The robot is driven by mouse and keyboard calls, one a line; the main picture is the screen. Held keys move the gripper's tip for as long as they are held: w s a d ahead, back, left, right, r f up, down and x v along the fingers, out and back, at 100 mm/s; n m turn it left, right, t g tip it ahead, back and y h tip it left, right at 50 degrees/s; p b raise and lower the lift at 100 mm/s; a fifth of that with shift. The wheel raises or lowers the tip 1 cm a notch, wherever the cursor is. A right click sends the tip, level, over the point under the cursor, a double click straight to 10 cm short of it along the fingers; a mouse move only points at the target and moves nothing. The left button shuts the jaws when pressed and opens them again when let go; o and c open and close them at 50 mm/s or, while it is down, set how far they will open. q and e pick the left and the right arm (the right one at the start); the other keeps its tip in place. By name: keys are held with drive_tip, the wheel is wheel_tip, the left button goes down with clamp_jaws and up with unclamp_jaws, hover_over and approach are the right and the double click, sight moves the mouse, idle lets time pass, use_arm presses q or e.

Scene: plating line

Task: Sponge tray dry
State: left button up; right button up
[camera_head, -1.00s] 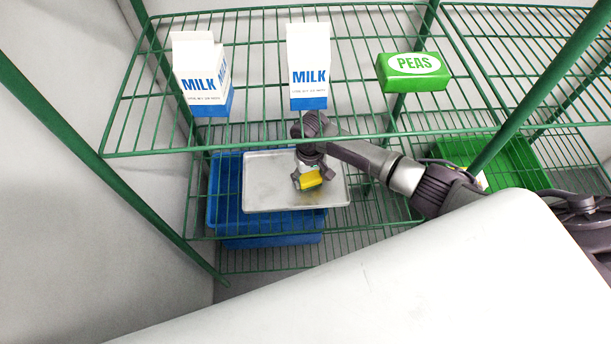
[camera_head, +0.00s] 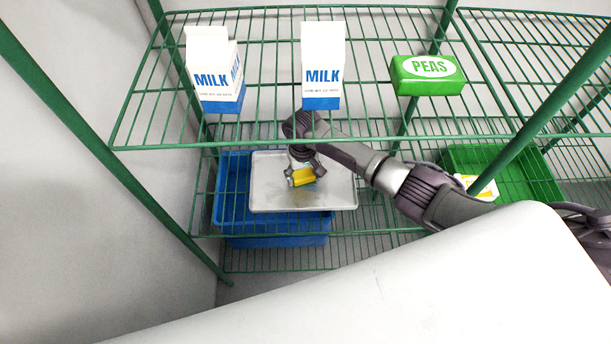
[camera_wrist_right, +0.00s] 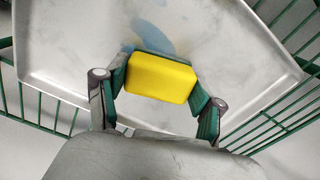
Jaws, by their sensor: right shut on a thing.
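A light grey metal tray (camera_head: 270,197) lies on the lower wire shelf, partly over a blue crate. My right gripper (camera_head: 303,176) is shut on a yellow sponge (camera_head: 306,178) over the middle of the tray. In the right wrist view the sponge (camera_wrist_right: 160,78) sits between the fingers of the right gripper (camera_wrist_right: 158,88), with a dark layer along its far edge. A bluish wet-looking patch (camera_wrist_right: 154,38) shows on the tray (camera_wrist_right: 75,55) just beyond the sponge. Whether the sponge touches the tray is hard to tell. My left gripper is not in view.
The blue crate (camera_head: 232,222) is under and beside the tray. A green crate (camera_head: 520,165) stands to the right. Above, the green wire shelf (camera_head: 270,140) holds milk cartons (camera_head: 322,65) and a green peas pack (camera_head: 428,75), close over my right arm.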

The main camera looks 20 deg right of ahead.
drive_tip(key=shift+w+d+f, duration=0.1)
drive_tip(key=shift+w+d, duration=0.05)
drive_tip(key=shift+w, duration=0.2)
drive_tip(key=shift+s+d+p, duration=0.25)
drive_tip(key=shift+d+p, duration=0.4)
drive_tip(key=shift+d, duration=0.05)
drive_tip(key=shift+s+d+p, duration=0.2)
drive_tip(key=shift+d+p, duration=0.15)
drive_tip(key=shift+d, duration=0.2)
drive_tip(key=shift+s+d+p, duration=0.15)
drive_tip(key=shift+d+p, duration=0.2)
drive_tip(key=shift+d, duration=0.35)
